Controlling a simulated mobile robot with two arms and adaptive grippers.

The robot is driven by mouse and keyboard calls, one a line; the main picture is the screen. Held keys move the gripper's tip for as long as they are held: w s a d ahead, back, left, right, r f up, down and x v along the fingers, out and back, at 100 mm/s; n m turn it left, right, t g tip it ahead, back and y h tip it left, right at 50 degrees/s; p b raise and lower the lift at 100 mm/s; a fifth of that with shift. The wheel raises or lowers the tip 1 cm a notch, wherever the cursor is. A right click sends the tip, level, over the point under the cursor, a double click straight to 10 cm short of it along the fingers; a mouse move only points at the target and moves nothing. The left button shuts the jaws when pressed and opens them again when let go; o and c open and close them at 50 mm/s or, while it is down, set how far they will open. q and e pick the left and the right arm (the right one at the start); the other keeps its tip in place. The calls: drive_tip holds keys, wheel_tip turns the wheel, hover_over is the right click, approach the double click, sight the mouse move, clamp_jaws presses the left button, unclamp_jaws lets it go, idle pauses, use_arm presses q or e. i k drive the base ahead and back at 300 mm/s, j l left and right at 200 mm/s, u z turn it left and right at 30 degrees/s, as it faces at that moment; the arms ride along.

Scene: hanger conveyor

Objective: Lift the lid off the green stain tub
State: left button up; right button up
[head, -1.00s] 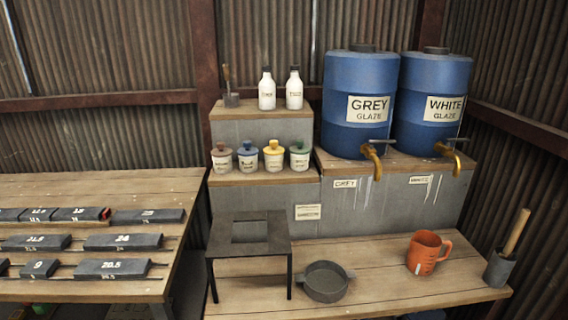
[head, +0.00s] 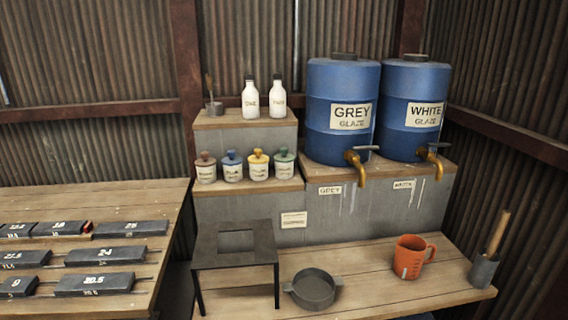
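The green stain tub (head: 284,170) is a small pale jar with a label. Its green knobbed lid (head: 284,154) sits on top of it. It stands at the right end of a row of similar tubs on the lower wooden step (head: 241,189). The row also has a yellow-lidded tub (head: 258,170), a blue-lidded tub (head: 231,171) and a reddish-lidded tub (head: 205,173). Neither of my grippers shows in the head view.
Two blue glaze barrels (head: 337,90) with brass taps stand right of the tubs. White bottles (head: 250,101) stand on the step above. A dark metal stand (head: 262,246), a grey bowl (head: 314,288) and an orange jug (head: 410,262) are on the bench below. Labelled bars lie on the left table (head: 165,199).

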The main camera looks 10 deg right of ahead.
sight(283, 156)
drive_tip(key=i+j, duration=0.45)
drive_tip(key=j, duration=0.15)
drive_tip(key=i+j+u, duration=0.1)
drive_tip(key=i+j, duration=0.35)
drive_tip(key=j, duration=0.15)
